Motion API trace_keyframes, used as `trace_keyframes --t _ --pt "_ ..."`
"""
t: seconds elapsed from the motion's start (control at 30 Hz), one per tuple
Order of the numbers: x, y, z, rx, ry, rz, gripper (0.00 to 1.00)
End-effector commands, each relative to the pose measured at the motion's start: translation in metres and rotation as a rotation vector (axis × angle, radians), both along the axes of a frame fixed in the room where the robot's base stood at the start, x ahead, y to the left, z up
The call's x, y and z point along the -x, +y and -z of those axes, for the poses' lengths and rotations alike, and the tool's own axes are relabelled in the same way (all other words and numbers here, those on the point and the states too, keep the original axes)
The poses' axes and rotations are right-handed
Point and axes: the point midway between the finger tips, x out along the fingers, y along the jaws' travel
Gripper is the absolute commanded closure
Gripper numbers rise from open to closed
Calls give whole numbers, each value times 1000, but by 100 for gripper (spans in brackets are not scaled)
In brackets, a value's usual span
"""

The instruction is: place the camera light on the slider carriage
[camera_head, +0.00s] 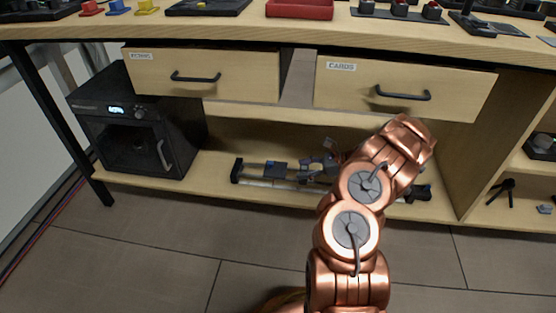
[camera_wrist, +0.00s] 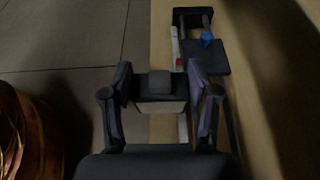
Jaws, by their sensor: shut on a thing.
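My gripper (camera_wrist: 161,90) is shut on the camera light (camera_wrist: 160,104), a small dark block with a pale face between the two fingers. In the head view my gripper (camera_head: 320,163) is low at the shelf, partly hidden by my copper arm. The slider is a long dark rail on the lower shelf. Its carriage (camera_wrist: 206,60), a flat dark plate with a blue knob, lies ahead and to the right of the light in the wrist view, apart from it. The carriage also shows in the head view (camera_head: 275,171), left of my gripper. My arm hides part of the rail.
The lower shelf (camera_head: 215,165) has a black box-like appliance (camera_head: 135,120) at its left. Two drawers (camera_head: 210,75) and the tabletop overhang the slider. A small tripod (camera_head: 503,190) stands on the right-hand shelf. The floor in front is clear.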

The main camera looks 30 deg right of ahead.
Motion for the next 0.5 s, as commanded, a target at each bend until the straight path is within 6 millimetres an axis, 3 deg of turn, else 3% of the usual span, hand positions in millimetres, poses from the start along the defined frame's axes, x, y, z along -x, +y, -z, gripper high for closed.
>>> trace_keyframes --t 0.3,0.5 --pt "-71 7 13 6 1 -6 79" --pt "-107 9 14 5 -1 -5 79"
